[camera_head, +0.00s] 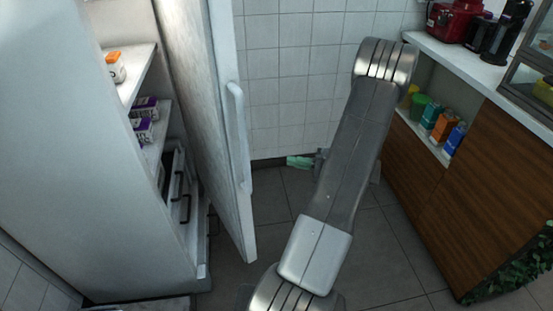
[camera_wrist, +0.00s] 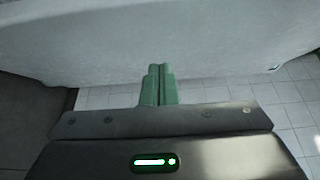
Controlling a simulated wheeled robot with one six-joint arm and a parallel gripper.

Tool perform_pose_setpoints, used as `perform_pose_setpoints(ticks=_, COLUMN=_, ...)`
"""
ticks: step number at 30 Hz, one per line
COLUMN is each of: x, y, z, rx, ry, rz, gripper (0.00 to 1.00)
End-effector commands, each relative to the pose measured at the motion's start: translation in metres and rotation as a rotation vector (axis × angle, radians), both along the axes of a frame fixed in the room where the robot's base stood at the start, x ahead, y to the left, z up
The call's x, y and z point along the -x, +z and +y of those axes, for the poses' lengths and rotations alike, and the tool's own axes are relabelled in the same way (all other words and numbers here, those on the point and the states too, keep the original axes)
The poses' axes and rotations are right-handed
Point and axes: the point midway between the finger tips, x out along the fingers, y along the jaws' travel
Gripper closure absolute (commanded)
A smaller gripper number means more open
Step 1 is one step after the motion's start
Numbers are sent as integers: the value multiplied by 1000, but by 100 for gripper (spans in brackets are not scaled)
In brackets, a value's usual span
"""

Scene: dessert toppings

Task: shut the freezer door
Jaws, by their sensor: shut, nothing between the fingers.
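The freezer (camera_head: 130,210) stands at the left in the head view. Its tall white door (camera_head: 205,110) is open, with its edge and vertical handle (camera_head: 238,135) facing right. My gripper (camera_head: 291,161) is low, to the right of the door, with its green fingers pointing left toward it. In the wrist view, the green fingers of my gripper (camera_wrist: 158,70) are together and empty. A broad pale surface, which looks like the door (camera_wrist: 150,40), fills the view beyond the fingertips. I cannot tell whether they touch it.
Shelves inside the freezer hold an orange-topped carton (camera_head: 115,68) and purple cartons (camera_head: 143,118). A wood-fronted counter (camera_head: 480,190) with bottles and containers on its shelf stands at the right. A white tiled wall (camera_head: 300,80) is behind. Grey floor (camera_head: 270,215) lies open between door and counter.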

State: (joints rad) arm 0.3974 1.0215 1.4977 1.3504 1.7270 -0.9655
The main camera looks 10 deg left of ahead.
Motion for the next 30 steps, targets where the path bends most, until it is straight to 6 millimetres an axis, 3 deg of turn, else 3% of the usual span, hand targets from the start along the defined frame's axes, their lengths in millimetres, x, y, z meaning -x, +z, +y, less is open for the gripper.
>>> perform_pose_setpoints(ticks=15, x=-7, y=0, z=100, rx=0, ry=1, rz=1, gripper=100)
perform_pose_setpoints(ticks=21, x=8, y=0, z=118, rx=1, ry=-1, rz=2, gripper=100)
perform_pose_setpoints(ticks=30, x=12, y=1, z=123, rx=0, ry=-3, rz=-1, gripper=100)
